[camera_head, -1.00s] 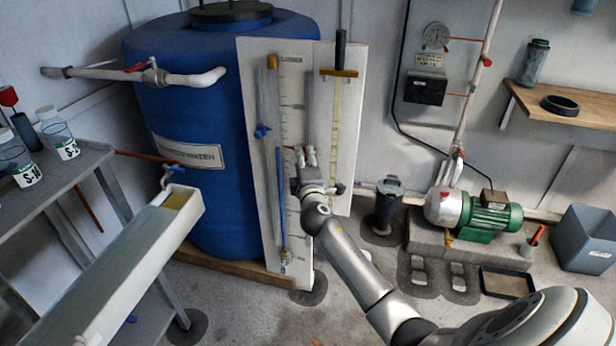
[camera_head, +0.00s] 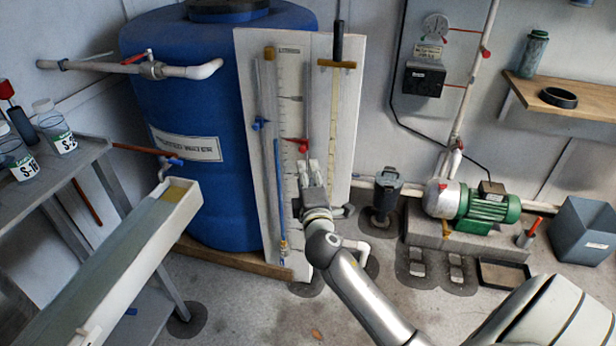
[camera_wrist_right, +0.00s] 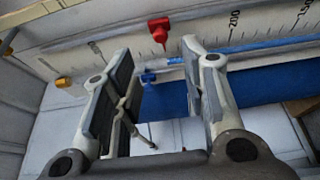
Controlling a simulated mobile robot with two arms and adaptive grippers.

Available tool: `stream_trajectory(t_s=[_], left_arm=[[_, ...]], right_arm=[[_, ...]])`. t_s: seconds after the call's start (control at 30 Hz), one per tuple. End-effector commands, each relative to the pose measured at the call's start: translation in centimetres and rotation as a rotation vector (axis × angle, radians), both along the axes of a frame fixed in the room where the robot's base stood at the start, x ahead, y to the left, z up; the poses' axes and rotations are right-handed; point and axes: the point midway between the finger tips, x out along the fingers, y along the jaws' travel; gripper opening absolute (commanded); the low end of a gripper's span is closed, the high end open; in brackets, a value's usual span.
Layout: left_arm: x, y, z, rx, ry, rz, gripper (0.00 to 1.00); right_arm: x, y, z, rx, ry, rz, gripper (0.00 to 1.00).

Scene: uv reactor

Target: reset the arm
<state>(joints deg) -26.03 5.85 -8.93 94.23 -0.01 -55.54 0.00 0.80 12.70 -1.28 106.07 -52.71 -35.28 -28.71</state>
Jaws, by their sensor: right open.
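My right gripper (camera_head: 312,172) is in front of the lower middle of the white gauge board (camera_head: 345,130). Its fingers point up and stand apart, with nothing held between them. My left gripper is not in view.
A blue tank (camera_head: 190,110) stands behind the board. A long trough (camera_head: 120,255) and a shelf with bottles (camera_head: 58,138) are at left. A green pump (camera_head: 490,205), a grey bin (camera_head: 585,228) and a wall shelf (camera_head: 560,100) are at right. Floor below the board is largely clear.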

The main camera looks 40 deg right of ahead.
Motion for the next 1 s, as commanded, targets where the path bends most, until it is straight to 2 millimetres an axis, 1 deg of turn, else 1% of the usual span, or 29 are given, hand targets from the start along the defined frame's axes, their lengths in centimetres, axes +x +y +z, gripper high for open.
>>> stream_trajectory(t_s=[0.3,0.37,0.43,0.47,0.57,0.6,0.67,0.7,0.77,0.8,0.87,0.9,0.97,1.0], left_arm=[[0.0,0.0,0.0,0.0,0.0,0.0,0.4],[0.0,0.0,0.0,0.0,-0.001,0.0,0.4],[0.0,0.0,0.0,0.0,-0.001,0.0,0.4],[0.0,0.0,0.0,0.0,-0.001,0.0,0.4],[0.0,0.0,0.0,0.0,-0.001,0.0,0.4],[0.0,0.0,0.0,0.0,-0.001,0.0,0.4],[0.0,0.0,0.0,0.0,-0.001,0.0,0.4],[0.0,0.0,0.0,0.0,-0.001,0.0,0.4],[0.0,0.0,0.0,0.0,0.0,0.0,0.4],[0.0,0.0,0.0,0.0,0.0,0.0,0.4],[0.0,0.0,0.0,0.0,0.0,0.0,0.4],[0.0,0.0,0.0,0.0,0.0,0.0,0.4],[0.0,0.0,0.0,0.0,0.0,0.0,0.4],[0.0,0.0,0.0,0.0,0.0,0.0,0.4]], right_arm=[[0.0,0.0,-0.1,0.002,0.001,0.0,0.4],[-0.1,0.1,-0.7,0.017,0.009,0.0,0.4],[-0.5,0.3,-2.4,0.065,0.034,0.0,0.4],[-0.8,0.5,-3.7,0.096,0.052,-0.001,0.4],[-2.6,1.5,-9.2,0.254,0.132,-0.013,0.4],[-3.7,2.1,-11.9,0.331,0.173,-0.023,0.4],[-5.7,3.1,-16.0,0.452,0.238,-0.046,0.4],[-7.2,3.9,-18.6,0.532,0.281,-0.066,0.4],[-9.6,5.2,-22.3,0.648,0.347,-0.103,0.4],[-11.4,6.1,-24.7,0.722,0.39,-0.13,0.4],[-14.3,7.6,-28.0,0.83,0.455,-0.178,0.4],[-16.3,8.6,-30.0,0.899,0.499,-0.214,0.4],[-19.4,10.2,-32.6,0.997,0.561,-0.269,0.4],[-21.4,11.2,-34.2,1.056,0.601,-0.308,0.4]])
